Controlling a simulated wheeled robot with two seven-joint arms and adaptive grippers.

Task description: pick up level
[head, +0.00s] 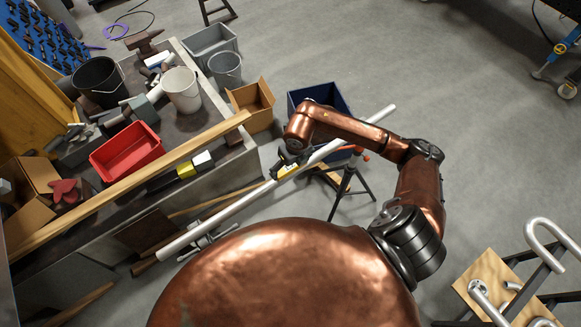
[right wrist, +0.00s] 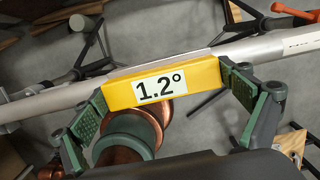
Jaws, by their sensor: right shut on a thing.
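The level is a small yellow block with a white face reading 1.2°. In the right wrist view the level (right wrist: 205,77) lies lengthwise along a pale metal pipe (right wrist: 52,101), between the two green-padded fingers of my right gripper (right wrist: 168,90). The fingers are shut on its two ends. In the head view the level (head: 288,170) shows small beside the long pipe (head: 225,213), under my right gripper (head: 287,165). I cannot tell whether the level still touches the pipe. My left gripper is not in view.
The sloping pipe rests by a black tripod stand (head: 346,192). A workbench at left holds a red tray (head: 126,150), a white bucket (head: 181,88), a black bucket (head: 97,80) and a long timber (head: 130,181). A blue bin (head: 343,98) stands behind my arm. Bent pipes (head: 541,228) are at right.

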